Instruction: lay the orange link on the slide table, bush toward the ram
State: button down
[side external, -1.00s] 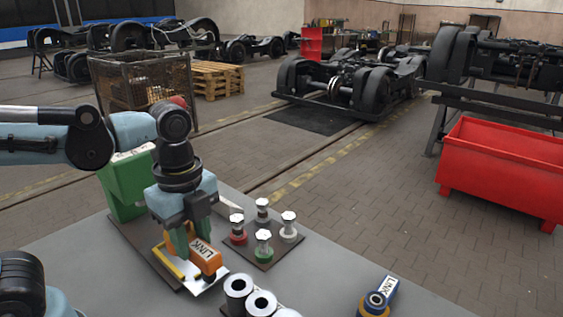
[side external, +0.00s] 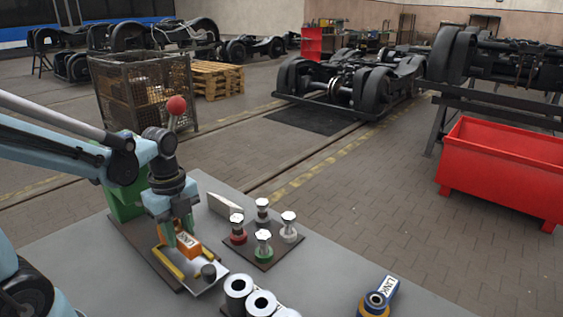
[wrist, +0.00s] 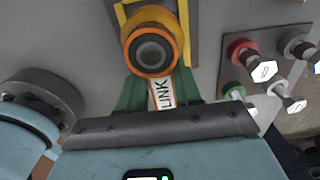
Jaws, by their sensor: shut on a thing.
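The orange link (side external: 186,246), with a white LINK label, is held in my gripper (side external: 176,238) just above or on the slide table (side external: 212,286); I cannot tell if it touches. The green fingers close on the link's body from both sides. In the wrist view, the link's round orange bush (wrist: 150,50) sticks out beyond the fingers, between the yellow rails (wrist: 193,25). In the side view, the bush end is not clear. The slide table is a pale plate with yellow rails. A green block (side external: 125,203) stands behind it; I cannot make out the ram.
Metal sleeves (side external: 262,302) stand in front. A blue link (side external: 379,297) lies far right, with bare bench between.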

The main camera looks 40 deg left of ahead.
aim_at(180, 233)
jog(key=shift+f, duration=1.9)
jog(key=shift+f, duration=0.1)
jog(key=c, duration=0.8)
grip_release()
jog(key=shift+r, duration=6.05)
jog(key=shift+d+n+t, duration=0.3)
jog(key=shift+d+n, duration=0.05)
jog(key=shift+n, duration=0.45)
jog(key=d+n+t, duration=0.1)
jog(key=n, duration=0.2)
jog(key=w+d+f+n+t, duration=0.1)
jog(key=n, duration=0.2)
jog(key=d+n+t, duration=0.1)
jog(key=n+t, duration=0.1)
jog(key=n, duration=0.1)
jog(key=shift+w+d+f+n, duration=0.15)
jog(key=shift+d+n, duration=0.25)
jog(key=n+t, duration=0.1)
jog(key=n, duration=0.1)
jog(key=d+n, duration=0.1)
jog(key=n, duration=0.1)
jog(key=d+n+t, duration=0.1)
jog(key=n, duration=0.1)
jog(key=shift+w+d+f+n+t, duration=0.1)
jog(key=shift+w+d+n+t, duration=0.1)
jog(key=shift+w+n+t, duration=0.15)
